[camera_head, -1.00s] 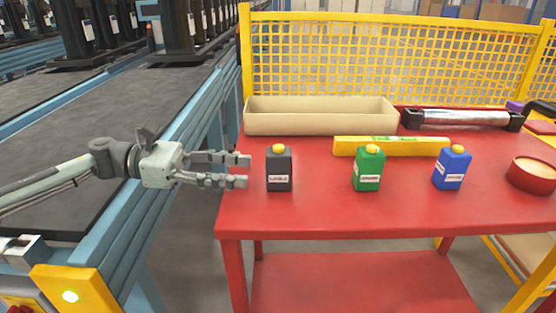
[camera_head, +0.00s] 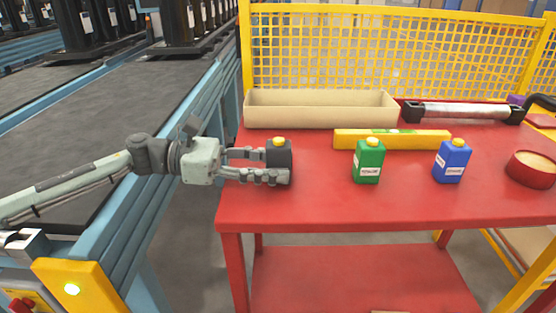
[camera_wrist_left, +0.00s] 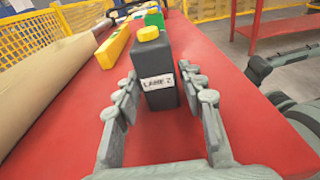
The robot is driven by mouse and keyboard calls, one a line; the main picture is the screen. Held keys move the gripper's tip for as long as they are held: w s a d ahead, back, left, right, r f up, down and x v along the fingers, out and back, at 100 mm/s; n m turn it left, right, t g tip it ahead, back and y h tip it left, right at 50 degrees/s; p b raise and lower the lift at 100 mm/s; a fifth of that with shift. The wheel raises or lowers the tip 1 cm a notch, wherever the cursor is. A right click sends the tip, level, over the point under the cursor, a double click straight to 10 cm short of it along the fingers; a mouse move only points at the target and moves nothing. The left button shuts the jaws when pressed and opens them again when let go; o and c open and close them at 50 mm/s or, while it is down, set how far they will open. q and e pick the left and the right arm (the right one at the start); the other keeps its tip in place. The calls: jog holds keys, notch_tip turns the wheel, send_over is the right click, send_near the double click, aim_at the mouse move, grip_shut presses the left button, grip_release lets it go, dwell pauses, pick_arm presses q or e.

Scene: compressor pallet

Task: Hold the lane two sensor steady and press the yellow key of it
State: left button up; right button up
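The lane two sensor is a black box (camera_head: 281,155) on the red table near its left edge. Its label reads LANE 2 in the left wrist view (camera_wrist_left: 158,60). The yellow key (camera_head: 279,141) is on its top and also shows in the left wrist view (camera_wrist_left: 148,33). My left gripper (camera_head: 272,166) is open around the sensor, with one finger on each side. The left wrist view shows narrow gaps between the fingers (camera_wrist_left: 161,84) and the box. The near fingers hide the sensor's lower front in the head view.
A green box (camera_head: 369,160) and a blue box (camera_head: 451,161), each yellow-topped, stand to the right. Behind are a yellow level (camera_head: 360,139), a beige tray (camera_head: 320,117) and a yellow mesh fence (camera_head: 400,50). A round red container (camera_head: 532,172) stands far right. The table front is clear.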

pick_arm(q)
jog(key=c, duration=0.5)
jog(key=shift+o, duration=0.2)
pick_arm(e)
grip_shut()
dwell(1.0)
